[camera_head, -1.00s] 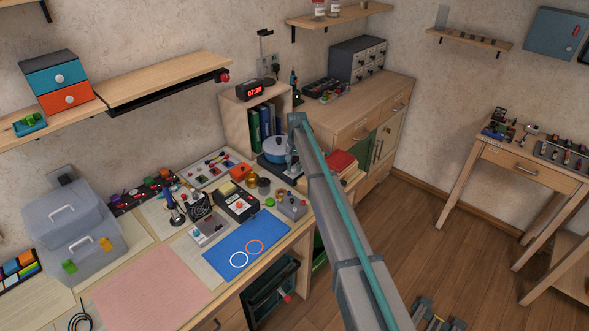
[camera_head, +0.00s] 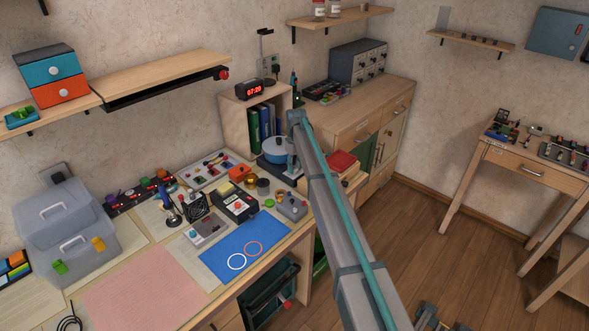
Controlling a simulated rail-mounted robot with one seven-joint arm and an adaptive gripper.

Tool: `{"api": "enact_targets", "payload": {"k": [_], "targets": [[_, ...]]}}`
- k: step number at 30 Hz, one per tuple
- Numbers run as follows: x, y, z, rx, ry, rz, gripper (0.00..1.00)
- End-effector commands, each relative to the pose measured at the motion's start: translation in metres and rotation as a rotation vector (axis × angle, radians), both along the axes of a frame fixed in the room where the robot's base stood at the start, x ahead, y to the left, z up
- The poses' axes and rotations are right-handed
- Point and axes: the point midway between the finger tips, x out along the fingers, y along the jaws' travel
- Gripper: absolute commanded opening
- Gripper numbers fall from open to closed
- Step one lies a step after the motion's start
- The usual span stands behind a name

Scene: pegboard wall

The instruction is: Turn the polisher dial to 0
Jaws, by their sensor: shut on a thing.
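The polisher (camera_head: 275,150), a round blue-topped machine on a dark base, stands at the back right of the long workbench, in front of the wooden cubby. My arm reaches in from the lower right and bends down at the polisher's right side. My gripper (camera_head: 291,171) is small in view at the polisher's right front edge, shut on what appears to be the polisher dial. The dial, its marks and its pointer are hidden by my gripper and too small to read.
Electronics and small parts crowd the bench left and in front of the polisher, including a black box with a red button (camera_head: 236,206) and a grey box (camera_head: 291,207). Red books (camera_head: 342,163) lie right of my arm. The blue mat (camera_head: 245,249) has free room.

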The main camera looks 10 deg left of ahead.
Motion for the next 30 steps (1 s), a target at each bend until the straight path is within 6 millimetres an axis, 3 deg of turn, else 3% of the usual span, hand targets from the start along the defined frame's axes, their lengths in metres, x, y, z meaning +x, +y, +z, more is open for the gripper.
{"api": "enact_targets", "payload": {"k": [30], "targets": [[-0.0003,0.002,0.0002,0.001,-0.003,0.936,0.0]]}}
